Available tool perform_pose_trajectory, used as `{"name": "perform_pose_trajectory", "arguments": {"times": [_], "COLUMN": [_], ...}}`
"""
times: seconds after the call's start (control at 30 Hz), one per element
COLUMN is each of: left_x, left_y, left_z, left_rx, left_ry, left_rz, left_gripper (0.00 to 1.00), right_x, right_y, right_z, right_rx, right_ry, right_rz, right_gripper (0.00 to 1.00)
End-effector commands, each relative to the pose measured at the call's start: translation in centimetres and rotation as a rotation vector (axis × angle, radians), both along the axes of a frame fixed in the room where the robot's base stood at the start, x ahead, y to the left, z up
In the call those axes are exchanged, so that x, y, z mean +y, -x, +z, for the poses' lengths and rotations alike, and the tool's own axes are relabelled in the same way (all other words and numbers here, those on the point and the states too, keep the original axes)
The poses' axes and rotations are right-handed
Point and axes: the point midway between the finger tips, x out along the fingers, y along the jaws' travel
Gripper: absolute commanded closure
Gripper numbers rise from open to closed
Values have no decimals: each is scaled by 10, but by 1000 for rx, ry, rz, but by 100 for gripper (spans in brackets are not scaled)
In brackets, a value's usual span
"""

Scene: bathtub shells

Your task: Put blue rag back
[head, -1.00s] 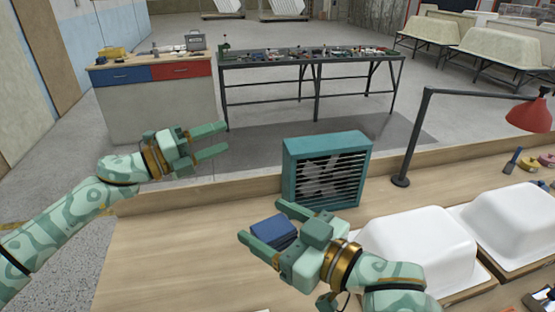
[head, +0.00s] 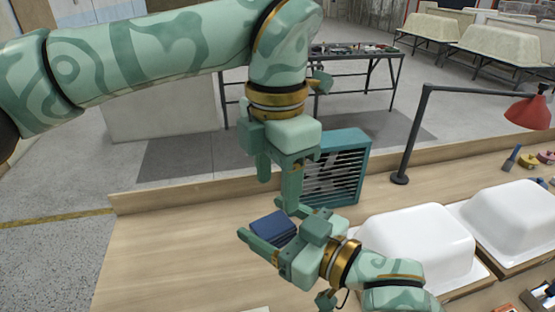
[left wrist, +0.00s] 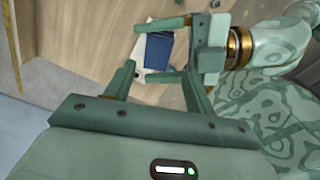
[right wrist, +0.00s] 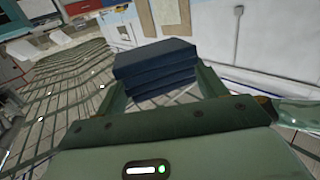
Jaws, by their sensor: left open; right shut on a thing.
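The blue rag (head: 273,228) is a dark blue, folded, layered block. It sits between the fingers of my right gripper (head: 268,238), which is shut on it above the wooden bench. The rag fills the space between the fingers in the right wrist view (right wrist: 155,70). My left gripper (head: 279,190) is open and empty, pointing down just above and behind the rag. In the left wrist view the rag (left wrist: 158,50) shows beyond the open left fingers (left wrist: 158,83), apart from them.
A teal louvred box (head: 345,165) stands at the bench's back edge, partly hidden by my left gripper. White tub shells (head: 415,240) and a red lamp (head: 527,114) are to the right. The wooden bench (head: 165,255) is clear at the left.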

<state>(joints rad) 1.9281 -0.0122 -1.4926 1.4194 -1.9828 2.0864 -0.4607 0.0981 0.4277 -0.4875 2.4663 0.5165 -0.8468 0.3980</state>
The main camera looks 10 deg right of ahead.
Motion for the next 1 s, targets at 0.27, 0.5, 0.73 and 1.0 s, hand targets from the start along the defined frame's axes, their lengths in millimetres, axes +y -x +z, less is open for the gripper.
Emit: {"name": "perform_pose_trajectory", "arguments": {"times": [0.27, 0.5, 0.73, 1.0], "left_x": [0, 0, 0, 0], "left_y": [0, 0, 0, 0], "left_z": [-59, -85, -89, -89], "left_rx": [6, 5, 2, 4], "left_ry": [3, 5, 5, 6], "left_rz": [0, 2, 1, 0], "left_gripper": [45, 45, 45, 78], "right_x": [0, 0, 0, 0], "right_y": [0, 0, 0, 0], "right_z": [0, 0, 0, 0], "right_rx": [0, 0, 0, 0], "right_ry": [0, 0, 0, 0], "right_rz": [0, 0, 0, 0], "right_gripper": [52, 52, 52, 52]}}
